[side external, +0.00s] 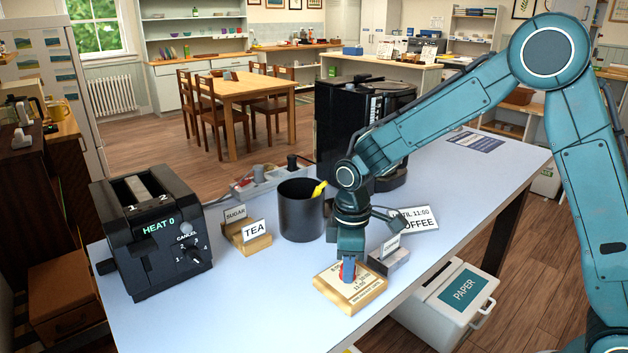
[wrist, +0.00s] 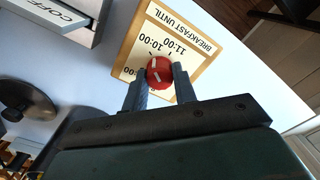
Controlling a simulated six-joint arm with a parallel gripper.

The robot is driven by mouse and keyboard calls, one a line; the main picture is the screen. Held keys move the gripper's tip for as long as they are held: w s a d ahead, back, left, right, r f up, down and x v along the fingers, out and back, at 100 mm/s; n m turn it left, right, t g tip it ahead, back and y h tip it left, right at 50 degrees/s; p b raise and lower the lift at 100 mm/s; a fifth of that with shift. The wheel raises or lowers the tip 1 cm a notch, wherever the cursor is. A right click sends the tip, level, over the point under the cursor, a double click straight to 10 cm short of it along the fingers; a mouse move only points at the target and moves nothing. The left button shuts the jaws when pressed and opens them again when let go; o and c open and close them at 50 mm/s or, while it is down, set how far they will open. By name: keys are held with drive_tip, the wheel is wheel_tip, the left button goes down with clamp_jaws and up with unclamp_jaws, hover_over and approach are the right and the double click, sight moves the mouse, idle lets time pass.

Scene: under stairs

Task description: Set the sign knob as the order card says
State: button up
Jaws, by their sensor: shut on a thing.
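The wooden sign (side external: 360,298) lies near the table's front edge. In the wrist view the sign (wrist: 207,60) reads "BREAKFAST UNTIL" with 10:00, 11:00 and a partly hidden time ending in 00. Its red knob (wrist: 160,70) carries white marks; which time it points at I cannot tell. My gripper (wrist: 160,72) is shut on the knob, one finger on each side. In the side view my gripper (side external: 348,270) points down at the sign and hides most of the knob. A white card (side external: 420,221) reads "UNTIL 11:00" and "COFFEE", partly covered by my gripper.
A black toaster (side external: 152,235) showing HEAT 0 stands at the left. A TEA sign (side external: 255,230), a SUGAR sign (side external: 235,214) and a dark cup (side external: 301,212) stand between it and my arm. A grey COFFEE-labelled block (side external: 389,260) sits right beside the sign. A black machine (side external: 338,120) stands behind.

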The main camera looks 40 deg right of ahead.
drive_tip(key=m, duration=0.5)
drive_tip(key=shift+m, duration=0.3)
drive_tip(key=m, duration=0.5)
drive_tip(key=shift+m, duration=0.3)
drive_tip(key=o, duration=1)
drive_tip(key=shift+c, duration=0.2)
drive_tip(key=shift+r, duration=0.2)
wheel_tip(320, 180, up, 14)
drive_tip(key=shift+f, duration=0.2)
drive_tip(key=shift+s, duration=0.1)
